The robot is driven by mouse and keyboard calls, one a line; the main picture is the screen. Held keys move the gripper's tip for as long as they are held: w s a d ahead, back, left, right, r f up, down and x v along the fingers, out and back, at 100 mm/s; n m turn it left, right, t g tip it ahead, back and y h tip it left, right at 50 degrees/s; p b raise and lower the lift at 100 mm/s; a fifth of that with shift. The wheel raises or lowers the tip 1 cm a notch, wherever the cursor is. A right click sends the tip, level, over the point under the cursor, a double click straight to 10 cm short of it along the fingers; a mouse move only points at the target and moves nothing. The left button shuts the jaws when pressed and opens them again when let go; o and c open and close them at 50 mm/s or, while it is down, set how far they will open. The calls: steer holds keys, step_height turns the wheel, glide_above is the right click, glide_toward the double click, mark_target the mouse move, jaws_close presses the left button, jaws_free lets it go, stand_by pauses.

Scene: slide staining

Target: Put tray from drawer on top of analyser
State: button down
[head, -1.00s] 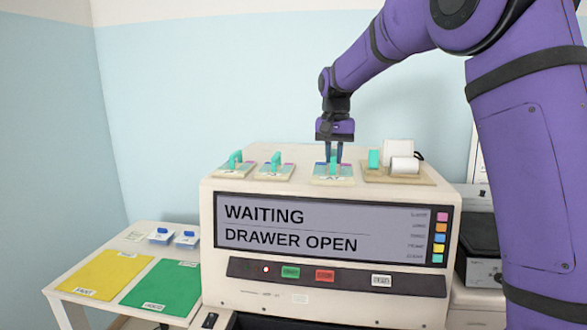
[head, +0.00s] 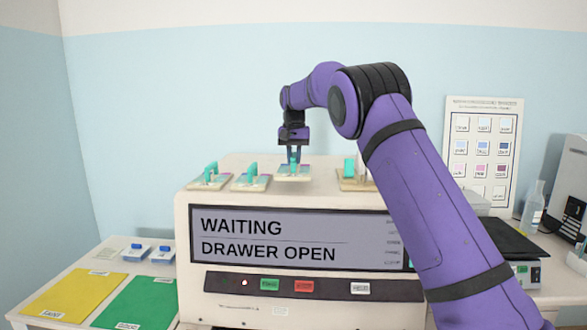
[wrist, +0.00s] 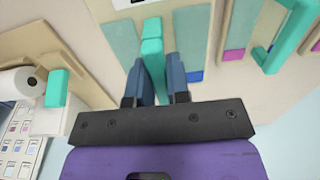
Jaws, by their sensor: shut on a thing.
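My gripper (head: 294,156) is above the top of the analyser (head: 240,282), shut on the teal handle of a slide tray (head: 292,177). The tray is at the analyser's top surface; I cannot tell whether it rests on it or hangs just above. In the wrist view the teal handle (wrist: 152,48) stands between my two blue-grey fingers. Two similar trays with teal handles, one at far left (head: 209,182) and one beside it (head: 250,182), sit on the analyser top. The analyser screen reads "WAITING" and "DRAWER OPEN". The drawer itself is barely in view at the bottom.
A beige block with a teal piece and a paper roll (wrist: 24,82) is on the analyser top, right of the held tray. A side table at left holds a yellow mat (head: 62,293), a green mat (head: 135,304) and two blue-lidded boxes (head: 150,252). A bottle (head: 533,207) stands far right.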

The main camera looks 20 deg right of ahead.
mark_target(293, 167)
steer(key=shift+w+f, duration=0.15)
steer(key=shift+w, duration=0.15)
steer(key=shift+f, duration=1.6)
steer(key=shift+f, duration=0.1)
steer(key=c, duration=1.1)
jaws_free()
